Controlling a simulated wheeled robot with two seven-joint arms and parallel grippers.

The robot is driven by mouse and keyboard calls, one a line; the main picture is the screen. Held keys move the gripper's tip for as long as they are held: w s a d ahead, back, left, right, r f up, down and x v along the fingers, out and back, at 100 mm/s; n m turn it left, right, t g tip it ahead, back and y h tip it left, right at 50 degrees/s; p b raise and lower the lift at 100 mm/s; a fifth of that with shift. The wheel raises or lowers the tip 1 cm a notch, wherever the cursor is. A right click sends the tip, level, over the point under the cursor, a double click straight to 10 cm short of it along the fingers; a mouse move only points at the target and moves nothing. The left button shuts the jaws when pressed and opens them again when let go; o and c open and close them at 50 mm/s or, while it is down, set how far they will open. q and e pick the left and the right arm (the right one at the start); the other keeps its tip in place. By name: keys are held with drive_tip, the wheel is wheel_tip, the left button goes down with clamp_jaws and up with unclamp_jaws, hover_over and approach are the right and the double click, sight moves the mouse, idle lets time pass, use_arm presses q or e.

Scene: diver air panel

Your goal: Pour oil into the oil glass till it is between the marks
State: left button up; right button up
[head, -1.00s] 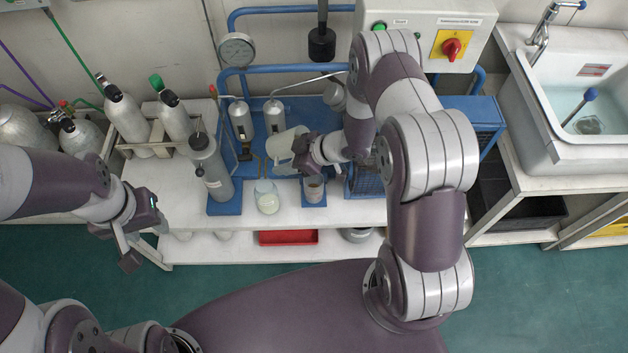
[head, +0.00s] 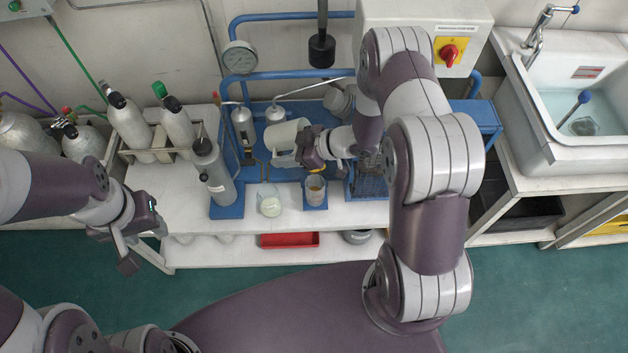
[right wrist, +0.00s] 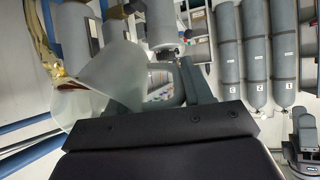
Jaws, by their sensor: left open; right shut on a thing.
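My right gripper (head: 308,150) is shut on a pale translucent jug (head: 286,138), held above the blue base of the panel. The jug looks tilted, and it also shows large in the right wrist view (right wrist: 95,100). A small clear glass with amber liquid (head: 315,190), apparently the oil glass, stands on the blue base just below and in front of that gripper. The jug is behind and left of this glass. The glass's marks are too small to read, so I cannot tell the level against them. My left gripper (head: 130,250) is open and empty at the bench's left front.
A clear beaker with pale contents (head: 270,205) stands left of the glass. A grey cylinder (head: 213,172) and several gas bottles stand further left. A pressure gauge (head: 240,57) and blue pipes are behind. A red tray (head: 289,240) sits on the lower shelf.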

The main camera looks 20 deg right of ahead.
drive_tip(key=shift+w+a, duration=0.1)
drive_tip(key=shift+a, duration=0.1)
use_arm(q)
drive_tip(key=shift+w+a+r+p, duration=0.1)
drive_tip(key=shift+a+r+p, duration=0.35)
drive_tip(key=shift+r+p, duration=0.45)
use_arm(e)
drive_tip(key=r, duration=0.2)
drive_tip(key=a+r, duration=0.1)
drive_tip(key=shift+w+r+y, duration=0.25)
drive_tip(key=shift+y, duration=0.05)
use_arm(q)
drive_tip(key=shift+d, duration=0.1)
use_arm(e)
drive_tip(key=shift+w, duration=0.1)
